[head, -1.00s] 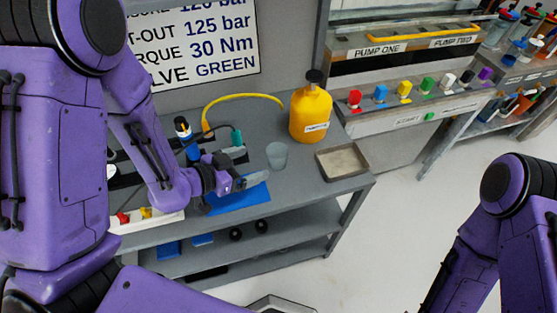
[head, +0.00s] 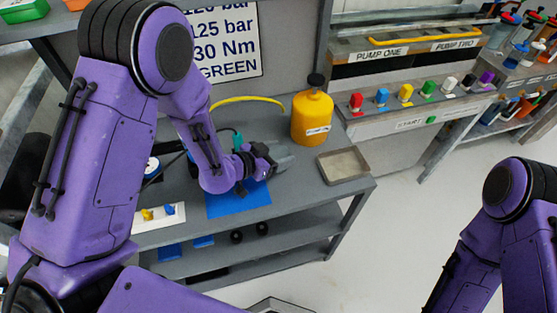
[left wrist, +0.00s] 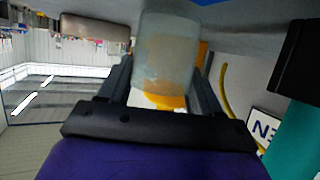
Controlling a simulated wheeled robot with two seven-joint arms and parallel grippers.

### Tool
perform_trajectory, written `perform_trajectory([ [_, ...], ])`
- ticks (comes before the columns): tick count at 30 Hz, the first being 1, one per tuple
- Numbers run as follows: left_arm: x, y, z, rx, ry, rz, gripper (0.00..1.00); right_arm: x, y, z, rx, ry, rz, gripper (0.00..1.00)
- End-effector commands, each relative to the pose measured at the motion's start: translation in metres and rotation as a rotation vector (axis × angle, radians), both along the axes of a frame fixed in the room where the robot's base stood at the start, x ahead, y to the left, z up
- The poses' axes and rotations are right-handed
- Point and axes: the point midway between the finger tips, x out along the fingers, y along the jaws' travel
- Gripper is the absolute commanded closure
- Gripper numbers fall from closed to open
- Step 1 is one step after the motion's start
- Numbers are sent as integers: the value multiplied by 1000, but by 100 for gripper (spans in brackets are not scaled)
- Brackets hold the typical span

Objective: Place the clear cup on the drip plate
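The clear cup (left wrist: 165,55) is a translucent grey tumbler, and in the left wrist view it stands between the two fingers of my left gripper. In the head view, my left gripper (head: 280,158) is low over the bench at the cup, and its fingers partly cover it. The fingers are apart around the cup; whether they press on it I cannot tell. The drip plate (head: 345,181) is a shallow square tray with a grey rim and a beige inside, at the bench's right end, right of the cup and apart from it. My right gripper is out of view.
A yellow bottle (head: 311,118) with a black cap stands behind the cup and drip plate. A blue mat (head: 235,202) lies in front of my left gripper. A yellow hose (head: 245,99) runs along the back. A pump panel (head: 410,95) with coloured knobs is at the right.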

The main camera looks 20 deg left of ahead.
Motion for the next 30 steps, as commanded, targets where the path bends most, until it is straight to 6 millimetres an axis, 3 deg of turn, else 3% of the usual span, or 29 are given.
perform_trajectory([
  [2,0,0,0,0,0,0,65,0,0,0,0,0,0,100],
  [3,0,0,0,0,0,0,70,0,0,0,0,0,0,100],
  [14,0,0,8,-1,-3,1,70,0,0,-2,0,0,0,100],
  [19,0,0,33,-1,-5,0,70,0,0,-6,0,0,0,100],
  [29,-43,-23,91,0,-4,-2,70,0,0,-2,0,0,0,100],
  [30,-48,-25,98,-1,0,-2,70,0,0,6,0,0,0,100],
])
